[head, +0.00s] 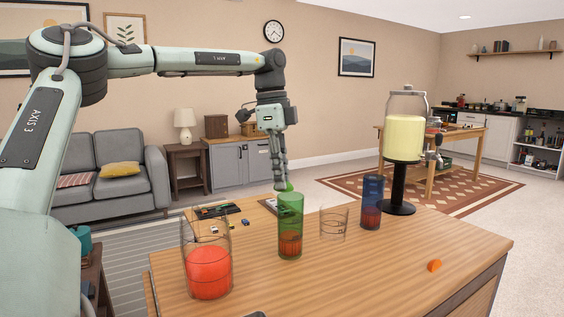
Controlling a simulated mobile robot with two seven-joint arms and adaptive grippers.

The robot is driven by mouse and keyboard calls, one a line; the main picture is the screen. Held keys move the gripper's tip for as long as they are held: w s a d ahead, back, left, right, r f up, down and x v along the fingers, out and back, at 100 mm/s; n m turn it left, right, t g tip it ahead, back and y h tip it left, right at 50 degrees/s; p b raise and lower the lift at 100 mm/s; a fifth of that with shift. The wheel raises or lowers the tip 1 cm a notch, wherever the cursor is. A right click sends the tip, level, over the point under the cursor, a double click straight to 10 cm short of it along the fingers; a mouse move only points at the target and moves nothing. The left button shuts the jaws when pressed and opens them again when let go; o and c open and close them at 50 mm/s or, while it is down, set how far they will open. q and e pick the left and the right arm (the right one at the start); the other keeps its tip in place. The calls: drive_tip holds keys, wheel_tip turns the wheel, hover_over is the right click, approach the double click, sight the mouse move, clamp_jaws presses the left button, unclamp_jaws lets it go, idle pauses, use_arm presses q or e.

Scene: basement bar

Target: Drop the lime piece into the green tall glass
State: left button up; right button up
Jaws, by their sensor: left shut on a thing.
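The green tall glass (290,222) stands upright on the wooden counter and has something orange-red in its bottom. My left gripper (282,181) points down right above its rim. It is shut on a small bright green piece, the lime piece (284,187), which shows at the fingertips at the level of the rim. I cannot tell whether the piece is partly inside the glass.
On the counter (350,280), a glass with red contents (208,268) stands left, a short clear glass (334,223) and a blue tall glass (372,203) stand right. A drink dispenser (404,140) stands behind. An orange piece (434,265) lies near the right edge.

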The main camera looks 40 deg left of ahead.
use_arm(q)
drive_tip(key=shift+f, duration=0.85)
drive_tip(key=o, duration=0.8)
drive_tip(key=r, duration=0.4)
drive_tip(key=a+r, duration=0.1)
drive_tip(key=r, duration=0.7)
drive_tip(key=shift+s+a, duration=0.15)
drive_tip(key=shift+s, duration=0.15)
